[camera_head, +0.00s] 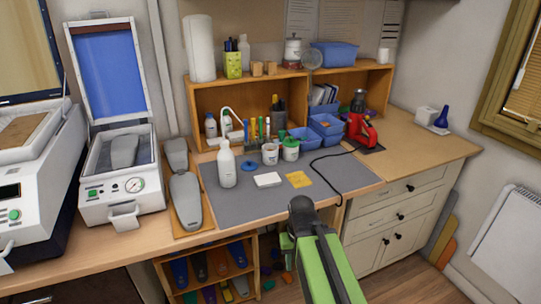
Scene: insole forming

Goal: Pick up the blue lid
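The blue lid (249,167) is a small, flat round piece with a raised middle. It lies on the grey mat (338,177), between the white bottle (226,166) and the white jar (270,153). My green and black arm rises from the bottom of the view, and its dark upper joint is in front of the table's front edge, to the lower right of the lid. I cannot make out my gripper's fingers; they appear hidden behind or below the arm. Nothing of mine touches the lid.
A white block (267,180) and a yellow cloth (299,179) lie on the mat's front part. A second jar (290,149), blue bins (327,127) and a red tool (359,130) with a black cable stand behind. Grey insole forms (186,202) lie left. The mat's right part is mostly clear.

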